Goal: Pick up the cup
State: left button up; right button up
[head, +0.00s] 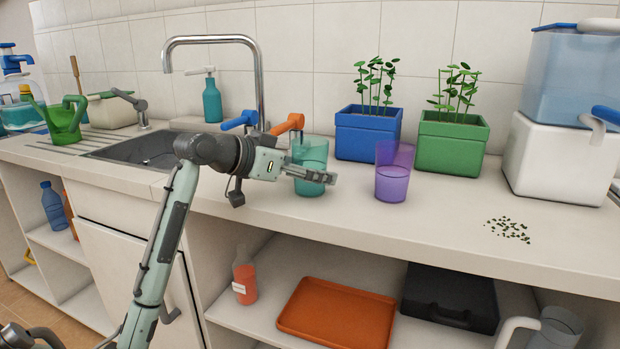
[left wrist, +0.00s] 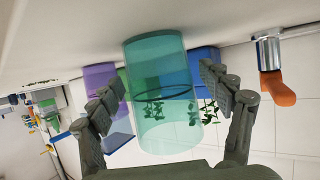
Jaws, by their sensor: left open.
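A clear teal cup (head: 311,153) stands upright on the counter in front of the blue planter. A clear purple cup (head: 392,184) stands to its right. My left gripper (head: 318,176) is open at the teal cup, its fingers overlapping the cup's lower part in the head view. In the left wrist view, which is upside down, the teal cup (left wrist: 165,100) appears between the spread fingers of my left gripper (left wrist: 160,82), with visible gaps at both sides. The purple cup (left wrist: 101,78) shows behind the left finger there. My right gripper is not in view.
A blue planter (head: 368,136) and a green planter (head: 452,146) stand behind the cups. The sink (head: 150,150) and tap are to the left. A white dispenser (head: 560,160) stands at right, near scattered seeds (head: 507,230). The front counter is otherwise clear.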

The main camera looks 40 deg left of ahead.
pick_arm(q)
jog(key=c, duration=1.3)
jog(key=shift+c, duration=0.3)
jog(key=shift+r, duration=0.2)
